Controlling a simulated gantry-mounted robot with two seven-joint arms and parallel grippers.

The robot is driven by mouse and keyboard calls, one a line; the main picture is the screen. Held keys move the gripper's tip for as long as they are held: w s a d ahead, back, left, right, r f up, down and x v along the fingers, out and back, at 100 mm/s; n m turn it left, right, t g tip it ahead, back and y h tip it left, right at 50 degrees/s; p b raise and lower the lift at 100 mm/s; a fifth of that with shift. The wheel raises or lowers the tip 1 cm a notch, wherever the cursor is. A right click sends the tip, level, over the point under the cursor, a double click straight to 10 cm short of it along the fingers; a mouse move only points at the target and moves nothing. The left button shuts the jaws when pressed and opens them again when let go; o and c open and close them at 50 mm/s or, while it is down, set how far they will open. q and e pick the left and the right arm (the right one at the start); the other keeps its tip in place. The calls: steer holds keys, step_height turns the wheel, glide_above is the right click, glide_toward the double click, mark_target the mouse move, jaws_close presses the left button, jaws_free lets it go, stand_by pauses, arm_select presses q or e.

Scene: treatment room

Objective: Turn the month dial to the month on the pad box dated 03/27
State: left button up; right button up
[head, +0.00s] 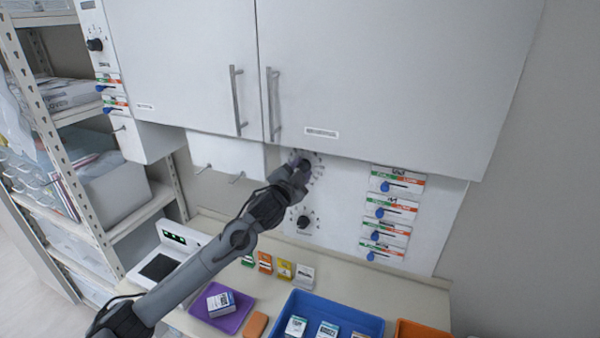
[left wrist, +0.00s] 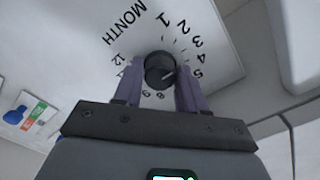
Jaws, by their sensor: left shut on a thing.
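The month dial is a round black knob (left wrist: 160,70) on a white wall panel, with the word MONTH and numbers around it. My left gripper (left wrist: 159,83) is shut on this knob, one purple finger on each side. A short pale mark on the knob slants toward the right-hand numbers, around 4 or 5; I cannot tell which exactly. In the head view my left gripper (head: 302,168) covers most of the dial, and part of its number ring (head: 319,168) shows. Small boxes stand in a blue bin (head: 365,322), and one box (head: 220,303) lies in a purple tray (head: 238,318). Their dates are unreadable.
A second black dial (head: 304,221) sits just below. Labelled blue levers (head: 385,212) are on the panel's right. White cabinets (head: 400,70) overhang the panel. A white device (head: 165,262), an orange-brown block (head: 255,325) and an orange bin (head: 420,330) are on the counter.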

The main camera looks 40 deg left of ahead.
stand_by(0.4)
arm_select(q)
steer(key=o, duration=1.1)
steer(key=shift+c, duration=0.2)
steer(key=shift+s, duration=0.1)
steer(key=b+v, duration=0.3)
steer(key=v, duration=0.7)
steer(key=shift+s+d, duration=0.15)
steer(key=shift+s, duration=0.15)
